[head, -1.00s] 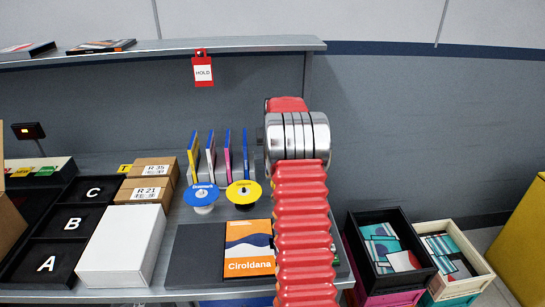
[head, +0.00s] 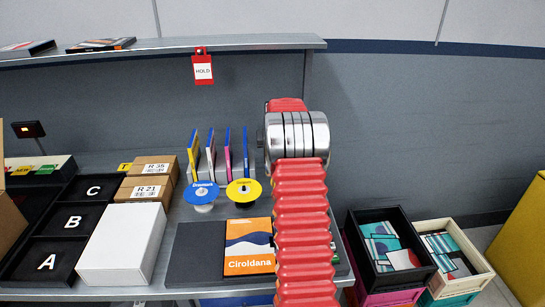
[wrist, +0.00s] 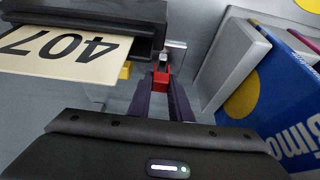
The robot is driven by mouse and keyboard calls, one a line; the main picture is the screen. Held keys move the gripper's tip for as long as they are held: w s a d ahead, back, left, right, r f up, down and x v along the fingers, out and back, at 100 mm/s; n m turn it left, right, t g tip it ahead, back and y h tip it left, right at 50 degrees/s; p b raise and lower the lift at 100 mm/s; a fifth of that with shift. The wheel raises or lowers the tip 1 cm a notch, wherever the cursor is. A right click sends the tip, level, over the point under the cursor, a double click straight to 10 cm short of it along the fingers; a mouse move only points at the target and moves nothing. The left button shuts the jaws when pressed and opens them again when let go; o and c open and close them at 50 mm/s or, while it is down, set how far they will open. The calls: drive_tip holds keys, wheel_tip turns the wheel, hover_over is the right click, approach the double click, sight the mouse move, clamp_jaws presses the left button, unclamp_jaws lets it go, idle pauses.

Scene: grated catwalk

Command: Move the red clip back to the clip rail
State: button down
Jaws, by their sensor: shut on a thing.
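In the wrist view, my gripper (wrist: 164,88) has its two dark purple fingers shut on the small red clip (wrist: 161,80). A small metal plate (wrist: 176,52) shows just beyond the clip; I cannot tell whether they touch. I cannot tell for sure which part is the clip rail. In the head view my red and silver arm reaches away over the table, and it hides my gripper and the clip.
In the wrist view, a black device (wrist: 110,18) with a "407" sheet (wrist: 65,52) is left of my fingers, and a blue book (wrist: 270,85) stands right. In the head view, a HOLD tag (head: 203,71) hangs from the shelf. Crates (head: 376,222) stand right.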

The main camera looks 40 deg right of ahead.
drive_tip(key=shift+f, duration=0.65)
drive_tip(key=shift+f, duration=0.1)
drive_tip(key=c, duration=1.5)
unclamp_jaws()
drive_tip(key=shift+c, duration=0.2)
drive_tip(key=shift+o, duration=0.7)
drive_tip(key=shift+o, duration=1.4)
drive_tip(key=shift+r, duration=3.95)
